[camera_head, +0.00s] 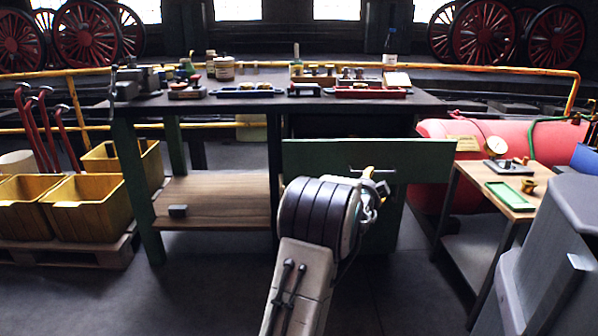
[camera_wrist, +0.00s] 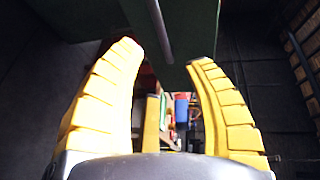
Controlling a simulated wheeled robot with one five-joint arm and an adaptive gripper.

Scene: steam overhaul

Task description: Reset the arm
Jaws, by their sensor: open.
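My gripper shows in the wrist view (camera_wrist: 166,55) with its two yellow ribbed fingers spread apart and nothing between them. Behind the fingers are a dark green panel and, further off, small blurred coloured shapes. In the head view my arm reaches forward from the bottom middle, in front of the workbench (camera_head: 290,104). The arm's thick dark-banded joint hides most of the gripper, and only a bit of yellow shows just past it. The arm's end is below the bench top, by the green front panel (camera_head: 310,157).
The bench top carries a vise (camera_head: 128,84), jars, bottles and several trays. Yellow bins (camera_head: 88,207) stand on a pallet at left. A small side table (camera_head: 510,190) with a green tray and a gauge stands at right, before a red tank (camera_head: 430,185). Floor at front left is clear.

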